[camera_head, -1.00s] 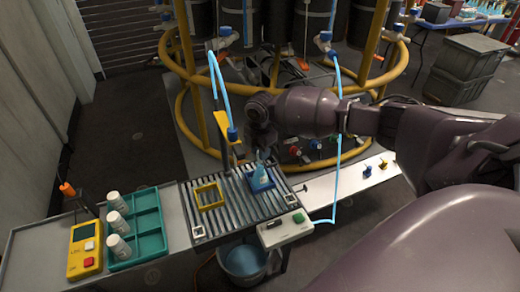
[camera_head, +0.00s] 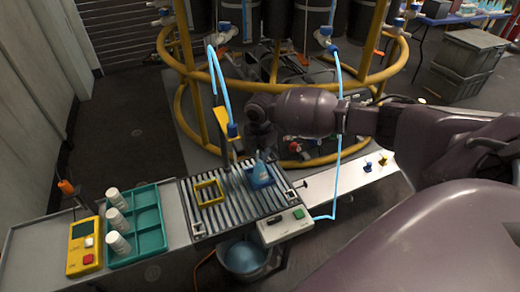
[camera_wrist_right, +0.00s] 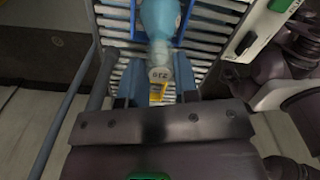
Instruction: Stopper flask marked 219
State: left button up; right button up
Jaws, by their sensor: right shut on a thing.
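A light-blue flask (camera_head: 260,174) stands over the slatted rack (camera_head: 225,217), at a blue square frame. In the right wrist view the flask (camera_wrist_right: 160,18) points its narrow neck toward me, with a pale round piece marked 219 (camera_wrist_right: 160,74) at its end. Whether the flask base touches the rack is unclear. My left gripper is not in view.
A yellow square frame (camera_head: 197,190) lies left of the flask. A teal tray (camera_head: 152,241) with white bottles and a yellow meter (camera_head: 83,246) stand farther left.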

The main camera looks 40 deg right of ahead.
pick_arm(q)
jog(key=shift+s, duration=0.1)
pick_arm(e)
jog(key=shift+f, duration=0.35)
dwell(0.4)
jog(key=o, duration=0.9)
jog(key=shift+c, duration=0.2)
jog(key=shift+o, duration=0.4)
jog(key=o, duration=0.5)
jog(key=shift+r, duration=0.1)
jog(key=shift+r+p, duration=1.55)
jog(key=shift+r, duration=1.4)
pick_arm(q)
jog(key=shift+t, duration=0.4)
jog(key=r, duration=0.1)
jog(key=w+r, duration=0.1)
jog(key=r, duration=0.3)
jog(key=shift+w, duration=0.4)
